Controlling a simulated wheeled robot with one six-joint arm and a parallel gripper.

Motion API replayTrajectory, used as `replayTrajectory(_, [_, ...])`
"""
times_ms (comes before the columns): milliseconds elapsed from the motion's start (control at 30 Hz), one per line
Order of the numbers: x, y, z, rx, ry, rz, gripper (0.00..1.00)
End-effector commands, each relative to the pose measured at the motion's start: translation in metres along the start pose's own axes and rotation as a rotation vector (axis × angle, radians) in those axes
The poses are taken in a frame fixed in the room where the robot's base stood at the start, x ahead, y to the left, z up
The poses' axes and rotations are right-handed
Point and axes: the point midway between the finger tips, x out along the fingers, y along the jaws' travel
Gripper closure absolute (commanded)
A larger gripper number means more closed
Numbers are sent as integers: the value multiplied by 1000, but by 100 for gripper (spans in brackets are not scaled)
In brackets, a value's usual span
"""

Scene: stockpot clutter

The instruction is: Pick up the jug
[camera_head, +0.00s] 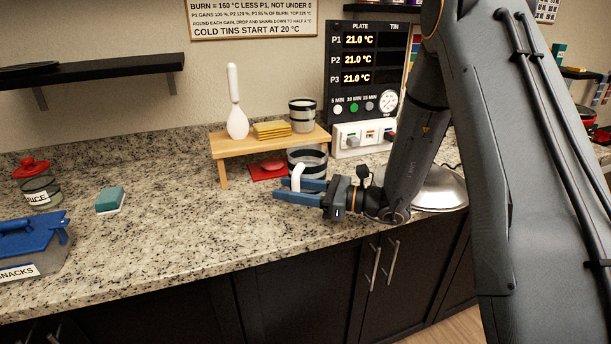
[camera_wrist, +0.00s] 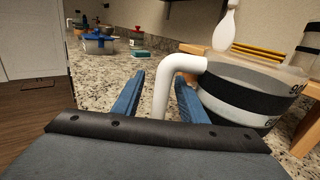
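The jug (camera_head: 308,157) is a translucent vessel with black bands and a thick white handle, standing upright on the counter by the small wooden stand. In the wrist view the jug (camera_wrist: 238,95) is at the right, its bent white handle (camera_wrist: 164,88) coming out toward the left. My gripper (camera_head: 276,190) is low over the counter in front of the jug, blue fingers pointing left. In the wrist view my gripper (camera_wrist: 158,85) is open, with the handle between its fingers and a gap visible on each side. The handle's lower end is hidden.
A metal lid (camera_head: 440,187) is behind my arm. A sponge (camera_head: 110,200), rice jar (camera_head: 38,183) and snack box (camera_head: 32,245) are left.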

Motion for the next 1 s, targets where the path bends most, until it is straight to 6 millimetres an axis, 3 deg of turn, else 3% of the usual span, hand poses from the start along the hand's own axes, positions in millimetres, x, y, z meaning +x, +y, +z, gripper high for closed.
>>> replayTrajectory(133, [17,2,1,1,1,3,61])
replayTrajectory(400, [21,1,0,0,0,2,61])
replayTrajectory(433, [21,1,0,0,0,2,63])
replayTrajectory(667, [21,1,0,1,0,2,100])
replayTrajectory(1000, [21,1,0,1,0,2,100])
